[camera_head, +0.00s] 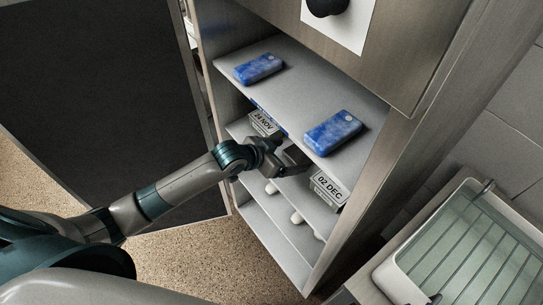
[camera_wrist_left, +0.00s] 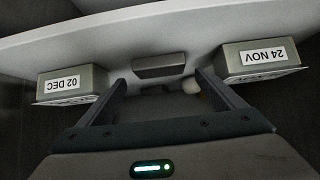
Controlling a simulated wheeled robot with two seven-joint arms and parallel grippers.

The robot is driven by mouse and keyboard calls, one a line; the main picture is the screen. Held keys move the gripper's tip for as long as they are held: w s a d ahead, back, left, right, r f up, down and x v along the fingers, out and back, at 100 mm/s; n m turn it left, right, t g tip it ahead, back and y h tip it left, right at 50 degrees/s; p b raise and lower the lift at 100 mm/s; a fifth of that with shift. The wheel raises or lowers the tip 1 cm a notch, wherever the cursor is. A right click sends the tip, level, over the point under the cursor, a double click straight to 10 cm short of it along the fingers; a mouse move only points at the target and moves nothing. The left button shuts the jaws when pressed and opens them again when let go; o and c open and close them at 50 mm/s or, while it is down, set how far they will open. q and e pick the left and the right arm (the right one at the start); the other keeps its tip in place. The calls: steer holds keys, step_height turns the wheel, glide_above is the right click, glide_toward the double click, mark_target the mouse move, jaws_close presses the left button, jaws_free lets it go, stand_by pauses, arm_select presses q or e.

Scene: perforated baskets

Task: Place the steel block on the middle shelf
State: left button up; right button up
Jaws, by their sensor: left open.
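A small grey steel block (camera_wrist_left: 160,66) rests on the pale middle shelf (camera_wrist_left: 110,28) in the left wrist view, which shows the scene upside down. It lies between a box labelled 02 DEC (camera_wrist_left: 72,82) and a box labelled 24 NOV (camera_wrist_left: 262,58). My left gripper (camera_wrist_left: 160,80) is open, its fingertips spread to either side of the block with gaps visible. In the head view my left gripper (camera_head: 289,163) reaches into the cabinet between the 24 NOV box (camera_head: 263,121) and the 02 DEC box (camera_head: 328,187). The block cannot be made out there. My right gripper is out of view.
The shelf above (camera_head: 290,92) holds two blue packs (camera_head: 258,69) (camera_head: 333,133) and sits close over my gripper. White rounded items (camera_head: 296,217) show lower down. A dark open door (camera_head: 100,100) stands left; a ribbed drainer (camera_head: 470,250) stands right.

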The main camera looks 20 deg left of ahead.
arm_select(q)
steer(key=b+v, duration=0.1)
steer(key=v, duration=0.7)
steer(key=shift+s+r, duration=0.15)
steer(key=shift+s, duration=0.05)
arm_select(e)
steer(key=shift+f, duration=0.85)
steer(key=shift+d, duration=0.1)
